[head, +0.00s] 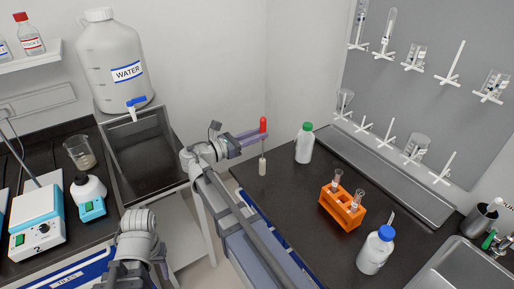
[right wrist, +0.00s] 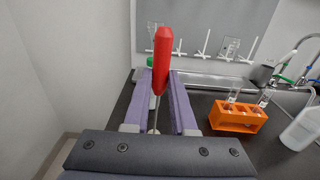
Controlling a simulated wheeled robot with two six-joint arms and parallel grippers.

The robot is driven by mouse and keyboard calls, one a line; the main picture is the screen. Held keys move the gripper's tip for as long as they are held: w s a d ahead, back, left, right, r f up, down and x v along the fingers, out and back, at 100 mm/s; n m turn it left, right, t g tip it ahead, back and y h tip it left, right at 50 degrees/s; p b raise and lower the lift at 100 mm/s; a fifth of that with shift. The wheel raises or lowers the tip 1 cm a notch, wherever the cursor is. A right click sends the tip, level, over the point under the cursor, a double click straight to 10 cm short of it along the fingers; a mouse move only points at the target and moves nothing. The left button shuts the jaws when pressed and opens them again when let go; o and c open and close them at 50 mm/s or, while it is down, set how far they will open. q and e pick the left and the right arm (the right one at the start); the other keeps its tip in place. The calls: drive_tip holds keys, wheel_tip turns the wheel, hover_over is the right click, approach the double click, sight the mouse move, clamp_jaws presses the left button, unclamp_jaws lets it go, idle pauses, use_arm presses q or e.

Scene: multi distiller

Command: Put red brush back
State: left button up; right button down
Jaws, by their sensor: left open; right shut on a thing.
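The red brush (head: 263,125) has a red handle at the top, a thin metal stem and a pale tip. My right gripper (head: 252,138) is shut on it and holds it upright near the left end of the dark right counter. In the right wrist view the red brush (right wrist: 162,60) stands between the two purple fingers (right wrist: 165,105); its tip is partly hidden. Only part of my left arm shows at the lower left in the head view; its fingers cannot be seen.
A green-capped bottle (head: 304,144), an orange rack with tubes (head: 341,207) and a blue-capped bottle (head: 375,252) stand on the right counter. A metal cup (head: 478,219) stands by the sink (head: 455,270). A pegboard (head: 430,75) with glassware is behind.

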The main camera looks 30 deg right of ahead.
drive_tip(key=shift+f+b, duration=1.6)
drive_tip(key=shift+f, duration=0.3)
drive_tip(key=shift+f, duration=0.15)
drive_tip(key=c, duration=0.7)
unclamp_jaws()
drive_tip(key=shift+c, duration=0.2)
drive_tip(key=a, duration=1.2)
drive_tip(key=shift+s+r, duration=0.35)
drive_tip(key=shift+s, duration=0.1)
